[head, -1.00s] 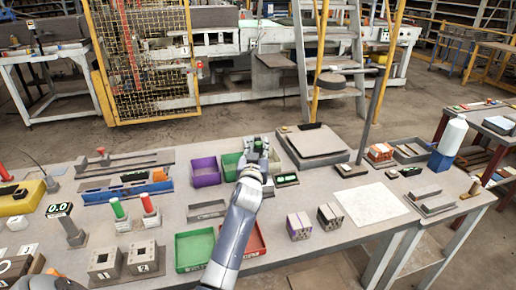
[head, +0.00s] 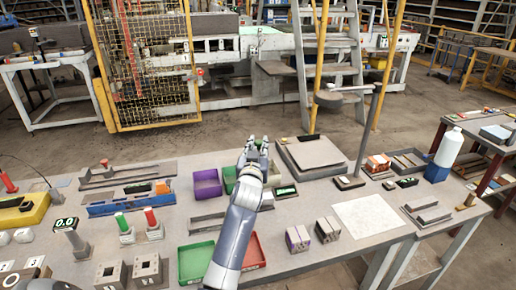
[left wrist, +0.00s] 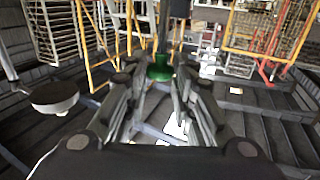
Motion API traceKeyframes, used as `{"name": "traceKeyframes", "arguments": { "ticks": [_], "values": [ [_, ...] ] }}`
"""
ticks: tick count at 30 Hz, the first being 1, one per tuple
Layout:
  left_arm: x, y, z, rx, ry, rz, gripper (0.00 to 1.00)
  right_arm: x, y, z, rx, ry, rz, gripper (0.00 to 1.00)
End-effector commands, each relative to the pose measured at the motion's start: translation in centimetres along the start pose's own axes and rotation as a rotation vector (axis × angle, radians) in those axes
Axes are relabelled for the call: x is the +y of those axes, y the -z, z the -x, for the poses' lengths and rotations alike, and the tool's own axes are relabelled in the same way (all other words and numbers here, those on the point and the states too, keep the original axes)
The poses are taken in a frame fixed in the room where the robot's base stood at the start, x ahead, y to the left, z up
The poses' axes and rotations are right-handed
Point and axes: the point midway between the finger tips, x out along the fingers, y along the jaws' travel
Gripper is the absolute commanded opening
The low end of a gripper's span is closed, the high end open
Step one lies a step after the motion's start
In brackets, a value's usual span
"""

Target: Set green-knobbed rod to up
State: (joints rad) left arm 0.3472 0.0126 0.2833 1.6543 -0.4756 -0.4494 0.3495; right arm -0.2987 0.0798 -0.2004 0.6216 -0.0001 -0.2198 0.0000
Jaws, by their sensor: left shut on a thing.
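My left gripper (head: 257,149) reaches over the bench from the front, just right of the green bin behind it. In the left wrist view its fingers (left wrist: 160,75) close around a green knob (left wrist: 160,69) at their tips, with a dark shaft rising above it. In the head view my gripper hides this knob and most of its rod, so the rod's position is hard to tell. My right gripper is not in view.
Near my arm are a purple bin (head: 207,183), a green tray (head: 194,262) and a small lit display (head: 285,191). A grey plate (head: 312,153) lies right of the gripper. Striped blocks (head: 298,238) and a white sheet (head: 370,215) lie further right.

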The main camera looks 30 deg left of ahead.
Motion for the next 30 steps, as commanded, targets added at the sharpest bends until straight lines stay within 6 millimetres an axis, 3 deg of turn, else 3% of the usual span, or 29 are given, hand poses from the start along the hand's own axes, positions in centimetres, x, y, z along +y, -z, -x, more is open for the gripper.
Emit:
{"name": "traceKeyframes", "arguments": {
  "ticks": [2,3,5,19,30],
  "values": [
    [0.0,0.1,0.0,0.004,-0.001,0.0,0.0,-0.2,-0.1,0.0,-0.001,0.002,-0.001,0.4],
    [0.0,0.1,0.0,0.004,-0.001,0.0,0.28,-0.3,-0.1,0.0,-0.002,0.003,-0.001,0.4],
    [0.0,0.1,0.0,0.004,-0.001,0.0,0.42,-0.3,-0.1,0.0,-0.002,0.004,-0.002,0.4],
    [0.1,-0.1,0.8,0.001,-0.001,-0.001,0.43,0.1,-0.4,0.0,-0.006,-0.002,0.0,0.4],
    [0.1,-0.2,7.5,-0.001,-0.002,0.002,0.43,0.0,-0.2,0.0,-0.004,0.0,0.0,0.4]
  ]
}}
